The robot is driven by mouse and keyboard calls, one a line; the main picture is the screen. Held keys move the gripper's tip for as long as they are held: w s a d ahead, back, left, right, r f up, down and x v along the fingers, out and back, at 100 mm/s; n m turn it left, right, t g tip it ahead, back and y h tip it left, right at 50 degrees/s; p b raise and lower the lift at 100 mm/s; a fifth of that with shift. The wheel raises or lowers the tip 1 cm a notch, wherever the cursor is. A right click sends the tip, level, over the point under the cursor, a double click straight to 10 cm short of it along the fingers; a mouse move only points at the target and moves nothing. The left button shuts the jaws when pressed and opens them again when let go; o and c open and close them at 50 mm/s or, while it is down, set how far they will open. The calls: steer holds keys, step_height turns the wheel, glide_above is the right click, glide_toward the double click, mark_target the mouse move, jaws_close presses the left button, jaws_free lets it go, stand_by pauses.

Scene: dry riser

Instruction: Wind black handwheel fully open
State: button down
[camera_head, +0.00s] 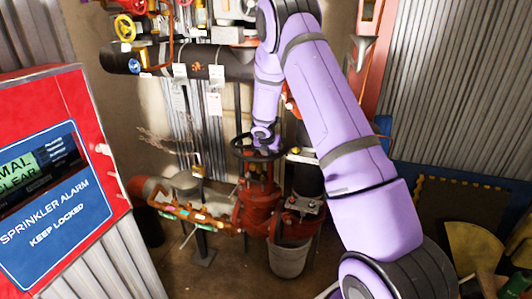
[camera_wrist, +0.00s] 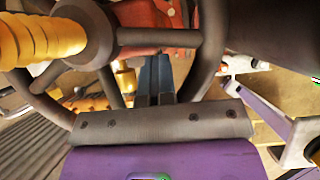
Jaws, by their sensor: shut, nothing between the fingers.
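The black handwheel (camera_head: 240,146) sits flat on top of the red valve (camera_head: 258,205) in the head view. In the wrist view its dark hub and spokes (camera_wrist: 84,36) fill the upper left, with a yellow threaded stem (camera_wrist: 35,40) rising from the hub. My gripper (camera_wrist: 154,60) is shut and empty. Its dark fingers reach into the opening between two spokes, inside the rim. I cannot tell whether they touch a spoke or the rim. In the head view my wrist covers part of the wheel and hides the fingertips.
A red sprinkler alarm cabinet (camera_head: 60,150) stands at the left. A dark horizontal pipe (camera_head: 150,60) with hanging white tags (camera_head: 216,75) runs behind the wheel. A grey bucket (camera_head: 289,258) is below the valve. A chained orange bar (camera_head: 185,213) lies left of the valve.

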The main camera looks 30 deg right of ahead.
steer(key=shift+s+d+f, duration=0.25)
steer(key=shift+s+f, duration=0.2)
steer(key=shift+s, duration=0.25)
step_height(320, 180, up, 6)
steer(key=a, duration=0.1)
steer(key=shift+w, duration=0.15)
steer(key=shift+a, duration=0.1)
